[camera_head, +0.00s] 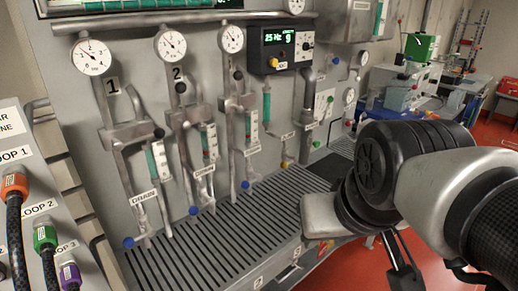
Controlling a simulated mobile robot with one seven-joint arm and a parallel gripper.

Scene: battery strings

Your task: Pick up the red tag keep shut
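I cannot make out a red tag reading "keep shut" anywhere in this view. My arm enters from the right edge and bends in front of the bench's right end. Dark finger-like parts (402,264) hang below its black joint and seem to be part of my gripper. Whether it is open or shut, or holds anything, cannot be told. My arm hides part of the area behind it.
A grey panel carries gauges (92,57), numbered pipes and blue-knobbed valves above a slatted drain tray (215,250). A control box (287,48) shows green digits. Connectors on cables (45,236) stand at left. Red floor (345,275) shows at right, with a cluttered bench (400,90) behind.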

